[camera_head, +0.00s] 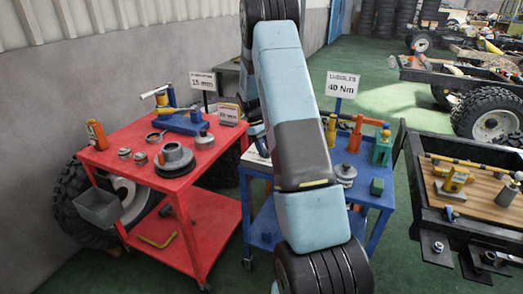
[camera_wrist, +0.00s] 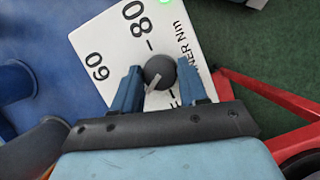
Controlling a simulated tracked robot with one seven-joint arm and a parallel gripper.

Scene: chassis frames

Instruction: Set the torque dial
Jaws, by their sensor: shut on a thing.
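A white dial plate (camera_wrist: 108,45) fills the upper middle of the wrist view, tilted, with 60, 80 and "Nm" printed on it. A dark round dial knob (camera_wrist: 159,70) sits on it with a pale pointer line towards the lower left. My gripper (camera_wrist: 160,84) has its two blue fingers on either side of the knob and is shut on it. The fingers and palm hide the lower part of the scale. A green light (camera_wrist: 180,3) shows at the plate's top edge. In the head view my arm covers the dial. A sign (camera_head: 342,86) there reads "U-BOLTS 40 Nm".
A blue cart (camera_head: 376,190) with tools stands behind my arm. A red cart (camera_head: 130,165) with parts is at the left, near the wall. A dark trailer bed (camera_head: 405,165) with a wooden floor is at the right. Green floor (camera_head: 375,90) is free behind.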

